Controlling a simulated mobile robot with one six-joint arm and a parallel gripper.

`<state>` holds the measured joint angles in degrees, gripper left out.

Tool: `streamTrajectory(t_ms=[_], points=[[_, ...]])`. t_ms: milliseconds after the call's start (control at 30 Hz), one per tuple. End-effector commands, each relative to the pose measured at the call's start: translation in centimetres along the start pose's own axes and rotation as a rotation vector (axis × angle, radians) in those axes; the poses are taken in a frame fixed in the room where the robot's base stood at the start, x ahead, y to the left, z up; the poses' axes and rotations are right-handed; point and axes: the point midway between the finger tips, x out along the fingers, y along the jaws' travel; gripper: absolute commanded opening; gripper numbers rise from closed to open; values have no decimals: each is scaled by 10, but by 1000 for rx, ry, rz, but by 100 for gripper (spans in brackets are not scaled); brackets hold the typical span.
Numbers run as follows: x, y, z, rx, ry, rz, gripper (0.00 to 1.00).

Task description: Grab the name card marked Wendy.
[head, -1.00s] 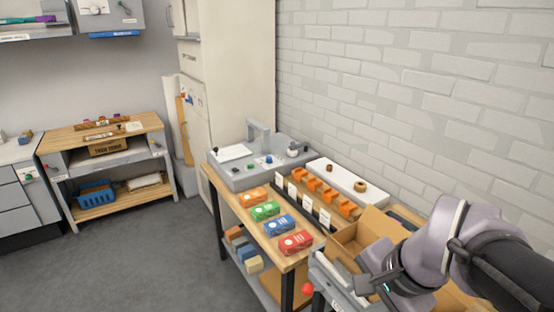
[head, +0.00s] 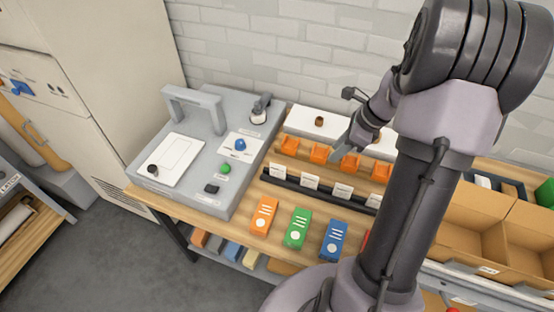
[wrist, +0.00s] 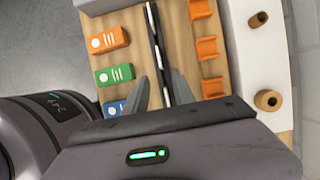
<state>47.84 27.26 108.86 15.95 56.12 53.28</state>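Several small white name cards stand in a row on a dark rail (head: 325,190) on the wooden bench; the leftmost card (head: 279,172), the second card (head: 310,182) and the third card (head: 343,191) show in the head view. Their lettering is too small to read, so I cannot tell which is Wendy. In the wrist view the rail (wrist: 153,38) runs up between my fingers, with the cards seen nearly edge-on. My gripper (wrist: 160,88) is open and empty above the rail. In the head view my gripper (head: 335,155) is over the orange holders, partly hidden by my arm.
Orange holders (head: 290,146) line the rail's back side. An orange box (head: 264,215), a green box (head: 298,228) and a blue box (head: 334,239) lie in front. A grey machine (head: 225,180) stands left; a cardboard box (head: 475,235) stands right.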

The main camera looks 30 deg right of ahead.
Motion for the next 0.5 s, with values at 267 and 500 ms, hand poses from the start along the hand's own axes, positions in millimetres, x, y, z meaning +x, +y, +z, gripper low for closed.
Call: streamTrajectory(t_ms=[267,500], points=[[68,0,-4,11,-1,3,31],[120,-1,-2,9,-1,1,31]])
